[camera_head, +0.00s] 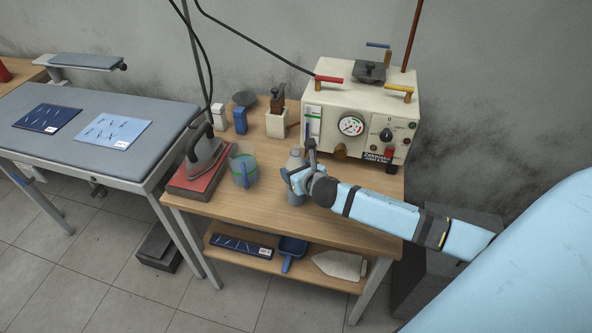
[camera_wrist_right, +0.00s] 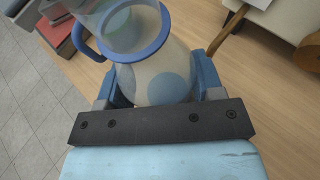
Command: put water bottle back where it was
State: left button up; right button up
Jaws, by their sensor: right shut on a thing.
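The water bottle (camera_head: 295,159) is greyish and translucent. It stands upright at the front of the wooden table, in front of the white machine. My right gripper (camera_head: 293,176) reaches in from the right and is shut around its middle. In the right wrist view the bottle (camera_wrist_right: 158,78) is between the two blue fingers of the gripper (camera_wrist_right: 155,88), with a blue ring near its top. The gripper hides part of the bottle, and I cannot tell whether its base touches the tabletop. My left gripper is not in view.
A clear jug (camera_head: 244,171) stands just left of the bottle, and an iron (camera_head: 205,149) on a red pad is further left. A white machine with a gauge (camera_head: 357,108) and a white pot (camera_head: 276,124) stand behind. Bare tabletop (camera_head: 268,205) lies at the front edge.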

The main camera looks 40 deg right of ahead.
jog(key=shift+f, duration=0.15)
jog(key=o, duration=1.2)
jog(key=d+v, duration=0.1)
jog(key=v, duration=1.1)
jog(key=s+a+f+m+g+y, duration=0.1)
jog(key=s+a+f+m, duration=0.5)
jog(key=m, duration=1)
jog(key=s+a+f+m+g+y, duration=0.1)
jog(key=s+a+f+m+y, duration=0.2)
jog(key=s+a+f+m, duration=0.4)
jog(key=s+a+m, duration=0.2)
jog(key=a+m, duration=0.2)
jog(key=m, duration=0.5)
jog(key=shift+s+a+f, duration=0.3)
jog(key=shift+s, duration=0.1)
